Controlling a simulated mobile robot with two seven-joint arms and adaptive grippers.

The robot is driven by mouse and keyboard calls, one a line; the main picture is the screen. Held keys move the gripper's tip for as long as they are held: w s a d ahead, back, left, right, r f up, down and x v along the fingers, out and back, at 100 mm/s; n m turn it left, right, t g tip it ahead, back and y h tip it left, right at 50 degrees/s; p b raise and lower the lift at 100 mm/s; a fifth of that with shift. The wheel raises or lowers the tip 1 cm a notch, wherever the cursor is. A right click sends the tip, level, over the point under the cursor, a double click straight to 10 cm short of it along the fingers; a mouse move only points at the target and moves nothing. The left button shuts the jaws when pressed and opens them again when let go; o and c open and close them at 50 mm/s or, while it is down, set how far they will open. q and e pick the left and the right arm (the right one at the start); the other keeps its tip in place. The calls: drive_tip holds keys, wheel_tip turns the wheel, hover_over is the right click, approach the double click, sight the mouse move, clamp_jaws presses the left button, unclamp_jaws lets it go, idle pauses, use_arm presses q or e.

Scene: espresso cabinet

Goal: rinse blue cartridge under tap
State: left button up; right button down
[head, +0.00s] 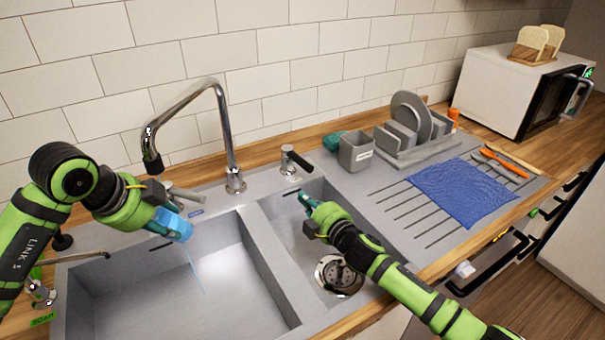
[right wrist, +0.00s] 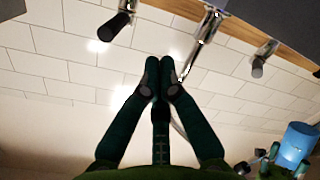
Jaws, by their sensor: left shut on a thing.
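The blue cartridge (head: 175,226) is held by my left gripper (head: 158,216) above the left basin (head: 130,290). A thin pale-blue streak of water runs from below it toward the basin floor. The tap (head: 222,125) arches over the back of the sink, and its spout end is above and slightly left of the cartridge. The cartridge also shows at the right edge of the right wrist view (right wrist: 297,146). My right gripper (head: 306,200) is over the right basin (head: 290,230); its fingertips meet in the right wrist view (right wrist: 160,68), with nothing seen between them.
Tap levers (head: 292,160) stand on the sink's back ledge. A grey holder (head: 356,152), a dish rack with plates (head: 415,145) and a blue cloth (head: 462,192) are right of the basins. A microwave (head: 505,90) with a toast rack stands farther right.

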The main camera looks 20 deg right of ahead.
sight(300, 164)
drive_tip(key=w+r+n+t+h, duration=0.1)
drive_tip(key=w+n+h, duration=0.1)
drive_tip(key=w, duration=0.8)
drive_tip(key=shift+d+r+n+h, duration=0.3)
drive_tip(key=shift+d+n+h, duration=0.1)
drive_tip(key=shift+n, duration=0.4)
drive_tip(key=shift+w+d+f, duration=0.1)
drive_tip(key=shift+w+d, duration=0.05)
drive_tip(key=shift+d, duration=0.9)
